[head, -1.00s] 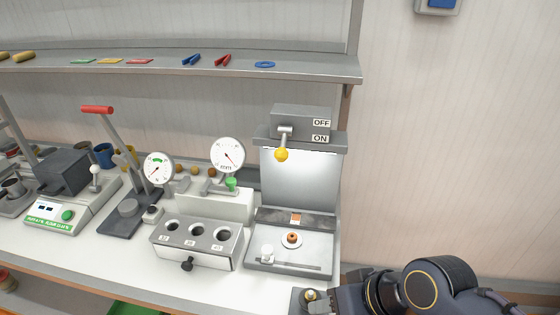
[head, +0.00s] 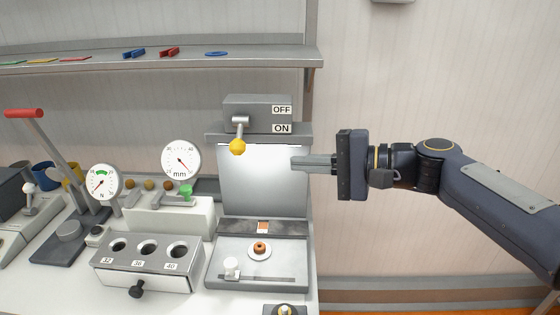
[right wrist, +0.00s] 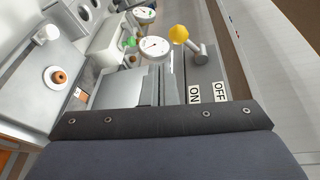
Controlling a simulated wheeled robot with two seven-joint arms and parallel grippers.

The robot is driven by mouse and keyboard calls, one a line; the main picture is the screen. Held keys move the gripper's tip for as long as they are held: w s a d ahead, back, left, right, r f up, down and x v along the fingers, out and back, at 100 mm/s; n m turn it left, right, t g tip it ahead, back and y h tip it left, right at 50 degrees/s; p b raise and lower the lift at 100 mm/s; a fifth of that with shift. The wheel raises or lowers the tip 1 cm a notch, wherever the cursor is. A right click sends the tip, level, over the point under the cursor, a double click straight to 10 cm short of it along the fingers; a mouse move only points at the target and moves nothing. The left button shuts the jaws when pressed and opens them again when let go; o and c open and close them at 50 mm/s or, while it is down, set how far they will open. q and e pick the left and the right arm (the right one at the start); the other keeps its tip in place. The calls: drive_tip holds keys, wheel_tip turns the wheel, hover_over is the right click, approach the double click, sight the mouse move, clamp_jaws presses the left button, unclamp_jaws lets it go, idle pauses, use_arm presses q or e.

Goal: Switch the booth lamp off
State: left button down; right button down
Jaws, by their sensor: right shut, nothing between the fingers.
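The booth lamp's switch box (head: 258,112) is a grey block on top of the booth, with an OFF label above an ON label. Its lever ends in a yellow knob (head: 237,147) and hangs downward, the knob a little below the level of the ON label. The booth's back panel (head: 262,190) looks bright. My right gripper (head: 296,163) is shut and empty, to the right of the knob and slightly lower, apart from it. My left gripper is out of view.
A small brown ring on a white dish (head: 260,251) sits on the booth floor. A block with three holes (head: 147,262) and two dial gauges (head: 181,160) stand to the left. A shelf (head: 200,59) runs above.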

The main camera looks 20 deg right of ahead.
sight(239, 136)
drive_tip(key=shift+w+d+r+m+t, duration=0.55)
drive_tip(key=shift+w+d+r, duration=0.2)
drive_tip(key=shift+w, duration=0.15)
drive_tip(key=p+x, duration=0.1)
drive_tip(key=x, duration=0.9)
drive_tip(key=shift+r, duration=0.15)
drive_tip(key=shift+s+a+r+m+g+p, duration=0.15)
drive_tip(key=shift+m+g+p, duration=0.1)
drive_tip(key=shift+p, duration=0.45)
